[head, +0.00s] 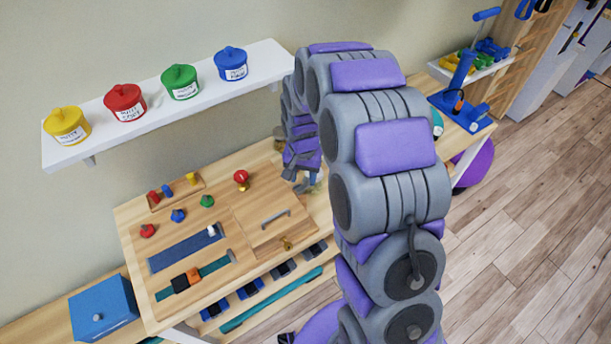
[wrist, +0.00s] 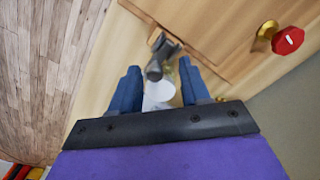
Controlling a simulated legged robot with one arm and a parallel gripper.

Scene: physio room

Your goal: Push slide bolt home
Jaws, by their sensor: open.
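The wooden activity board (head: 215,232) lies on the bench in the head view. In the wrist view a dark grey metal piece (wrist: 160,55), which looks like the slide bolt's handle, stands at the board's edge. My gripper (wrist: 161,80) is open, with one blue finger on each side of that piece. I cannot tell whether either finger touches it. In the head view my gripper (head: 302,182) is at the board's right edge, and the bolt is not clearly visible there. How far the bolt is slid cannot be made out.
A red knob on a brass base (wrist: 284,39) stands near my gripper, also seen in the head view (head: 241,176). A bar handle (head: 275,215) and a brass knob (head: 286,243) are on the board's panel. A white shelf (head: 150,122) with several coloured pots hangs above.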

